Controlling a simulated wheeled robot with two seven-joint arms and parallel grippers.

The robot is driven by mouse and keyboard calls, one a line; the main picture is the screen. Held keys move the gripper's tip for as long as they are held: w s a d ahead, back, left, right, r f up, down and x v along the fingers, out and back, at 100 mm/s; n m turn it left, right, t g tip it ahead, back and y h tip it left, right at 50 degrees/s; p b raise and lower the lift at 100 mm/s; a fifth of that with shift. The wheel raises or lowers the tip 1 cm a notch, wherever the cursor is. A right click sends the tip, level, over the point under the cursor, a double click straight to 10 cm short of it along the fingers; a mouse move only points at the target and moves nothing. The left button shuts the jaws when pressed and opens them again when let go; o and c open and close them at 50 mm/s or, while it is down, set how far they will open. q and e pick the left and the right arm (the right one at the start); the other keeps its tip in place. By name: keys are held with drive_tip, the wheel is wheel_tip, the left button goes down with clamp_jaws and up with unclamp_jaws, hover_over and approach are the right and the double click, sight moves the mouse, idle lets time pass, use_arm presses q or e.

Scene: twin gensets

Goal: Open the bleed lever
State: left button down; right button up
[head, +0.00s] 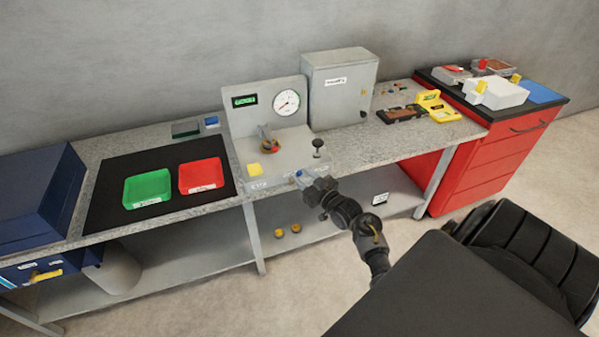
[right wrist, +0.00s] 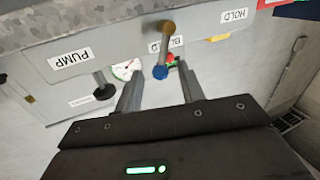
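The bleed lever shows in the right wrist view as a brass-coloured pivot with a blue knob (right wrist: 160,72), on the front face of the grey test rig (head: 258,178). My right gripper (head: 305,180) is at that edge. In the right wrist view its two fingers (right wrist: 158,88) are apart, with the blue knob between or just beyond the tips; I cannot tell contact. My left gripper is out of view.
The rig carries a gauge (head: 287,103), a black knob (head: 318,143) and a yellow block (head: 254,169). PUMP (right wrist: 70,58) and HOLD (right wrist: 234,17) labels flank the lever. Green (head: 147,188) and red (head: 201,175) trays lie left; a grey cabinet (head: 341,90) stands behind right.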

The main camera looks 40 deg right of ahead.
sight(298, 174)
drive_tip(key=shift+w, duration=1.3)
drive_tip(key=shift+c, duration=0.5)
clamp_jaws()
drive_tip(key=shift+a+r+n+p, duration=0.2)
drive_tip(key=shift+r+n+p, duration=0.1)
drive_tip(key=shift+n+p, duration=0.3)
drive_tip(key=shift+w+a+n+g, duration=0.1)
drive_tip(key=shift+a+n+g, duration=0.05)
drive_tip(key=shift+n+g, duration=0.15)
drive_tip(key=shift+a+f, duration=0.1)
drive_tip(key=shift+f, duration=0.05)
